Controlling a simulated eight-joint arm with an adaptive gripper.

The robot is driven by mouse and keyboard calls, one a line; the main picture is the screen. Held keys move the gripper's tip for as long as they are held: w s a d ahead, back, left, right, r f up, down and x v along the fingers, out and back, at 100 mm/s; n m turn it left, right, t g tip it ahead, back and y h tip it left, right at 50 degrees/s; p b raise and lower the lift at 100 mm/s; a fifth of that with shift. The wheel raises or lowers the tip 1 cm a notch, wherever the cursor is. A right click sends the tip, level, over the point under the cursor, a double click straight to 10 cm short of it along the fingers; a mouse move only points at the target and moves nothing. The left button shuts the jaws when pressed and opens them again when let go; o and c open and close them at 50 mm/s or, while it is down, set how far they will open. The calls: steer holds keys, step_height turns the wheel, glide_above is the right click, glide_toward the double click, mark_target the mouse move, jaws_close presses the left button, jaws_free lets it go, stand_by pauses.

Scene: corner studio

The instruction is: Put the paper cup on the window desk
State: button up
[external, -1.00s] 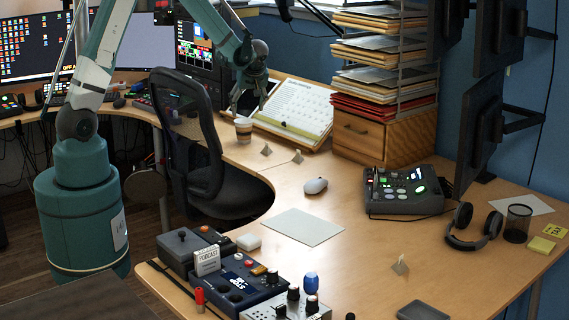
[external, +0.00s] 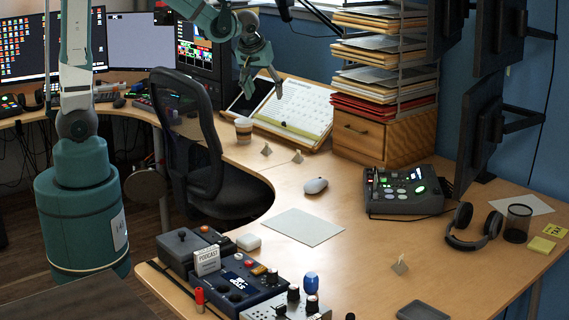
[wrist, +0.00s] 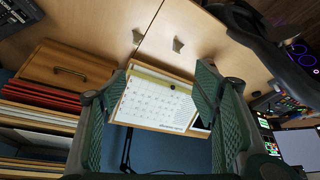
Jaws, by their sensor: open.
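The paper cup (external: 244,130), pale with a brown band, stands upright on the wooden desk (external: 292,178), at the left edge of the calendar board and behind the chair. My gripper (external: 261,87) is open and empty, above the cup and a little to its right, with clear space between fingertips and cup. In the wrist view my gripper's two green fingers (wrist: 160,95) are spread wide with nothing between them; the calendar board shows beyond. I cannot make out the cup in that view; a finger may hide it.
The calendar board (external: 295,108) slopes beside the cup. A wooden drawer box (external: 370,138) with stacked paper trays stands to its right. The black chair (external: 200,160) is near the desk edge. Two small tent cards (external: 266,150) stand in front. Desk around the mouse (external: 315,186) is mostly clear.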

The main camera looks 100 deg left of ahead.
steer(key=s+d+r+m+t+h, duration=0.1)
steer(key=s+d+r+m, duration=0.15)
steer(key=d, duration=0.85)
steer(key=s+d+r+m+t+h, duration=0.15)
steer(key=d+m, duration=0.25)
steer(key=d, duration=0.6)
steer(key=s+d+r+m+t+h, duration=0.1)
steer(key=d+r+m+t, duration=0.2)
steer(key=d, duration=0.8)
steer(key=s+d+m+h, duration=0.2)
steer(key=s+d+m, duration=0.3)
steer(key=d, duration=0.6)
steer(key=shift+s, duration=0.75)
steer(key=shift+o, duration=0.7)
